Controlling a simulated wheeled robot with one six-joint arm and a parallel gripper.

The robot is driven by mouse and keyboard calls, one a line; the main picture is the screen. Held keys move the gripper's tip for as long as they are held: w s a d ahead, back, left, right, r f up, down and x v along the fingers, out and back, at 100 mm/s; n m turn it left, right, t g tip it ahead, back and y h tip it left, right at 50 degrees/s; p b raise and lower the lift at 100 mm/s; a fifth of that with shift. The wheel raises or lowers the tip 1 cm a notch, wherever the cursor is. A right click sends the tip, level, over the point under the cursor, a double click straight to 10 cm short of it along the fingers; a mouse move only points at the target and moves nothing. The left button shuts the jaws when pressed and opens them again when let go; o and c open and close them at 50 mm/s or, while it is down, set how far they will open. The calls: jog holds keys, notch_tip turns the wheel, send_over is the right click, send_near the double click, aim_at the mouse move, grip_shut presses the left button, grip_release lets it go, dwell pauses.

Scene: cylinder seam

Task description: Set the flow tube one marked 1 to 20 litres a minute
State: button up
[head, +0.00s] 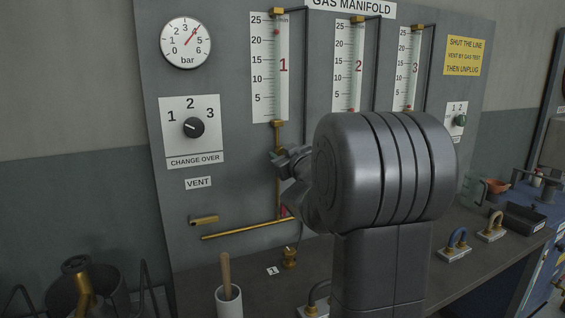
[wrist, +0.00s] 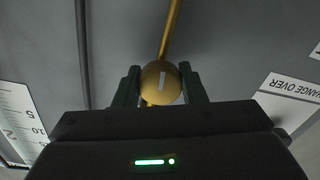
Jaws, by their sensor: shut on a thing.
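Flow tube 1 (head: 277,75) is a clear vertical tube on a white scale at the upper middle of the panel. Its small reddish float (head: 276,32) sits a little above the 20 mark, between 20 and 25. My gripper (head: 281,162) is at the brass pipe below tube 1. The knob is hidden in the head view behind my gripper.
Flow tubes 2 (head: 352,75) and 3 (head: 408,70) show floats near the bottom. The pressure gauge (head: 186,43) reads about 4 bar. The change-over switch (head: 194,128) is left of tube 1. A bench (head: 385,295) below holds a white cup (head: 229,302) and padlock-shaped items (head: 457,245).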

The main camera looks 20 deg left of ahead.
jog(key=shift+n+b, duration=0.3)
jog(key=shift+n, duration=0.6)
jog(key=o, duration=1)
jog(key=v, duration=1.4)
jog(key=shift+a, duration=0.15)
